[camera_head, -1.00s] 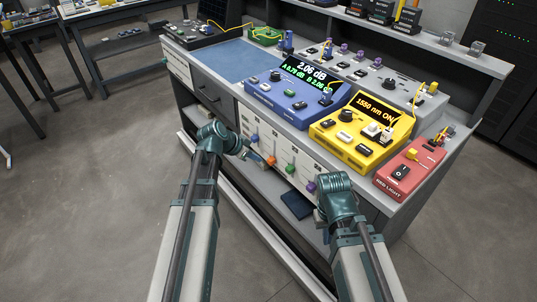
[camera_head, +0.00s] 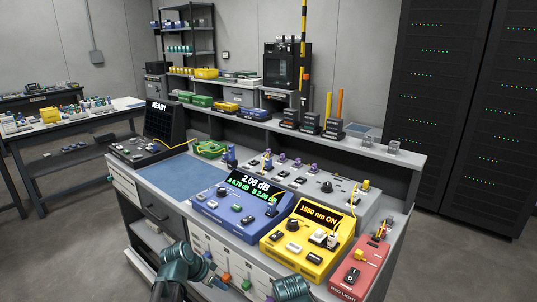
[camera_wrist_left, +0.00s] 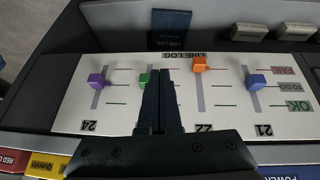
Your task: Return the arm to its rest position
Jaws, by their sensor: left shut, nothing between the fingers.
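My left arm (camera_head: 175,266) is folded low at the bottom of the head view, in front of the bench. My left gripper (camera_wrist_left: 160,85) is shut and empty; its black fingers point over the white line log panel (camera_wrist_left: 70,112) in the left wrist view. The panel has a purple slider (camera_wrist_left: 96,80), a green slider (camera_wrist_left: 144,79) partly beside the fingers, an orange slider (camera_wrist_left: 200,64) and a blue slider (camera_wrist_left: 256,82). The fingers cover part of the panel's middle. My right arm (camera_head: 290,288) shows only at the bottom edge; its gripper is out of view.
The bench holds a blue meter (camera_head: 236,217) reading 2.06 dB, a yellow unit (camera_head: 300,243) reading 1550 nm ON, a red unit (camera_head: 352,275) and a blue mat (camera_head: 183,176). A dark rack (camera_head: 435,110) stands at the right. Open floor lies left of the bench.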

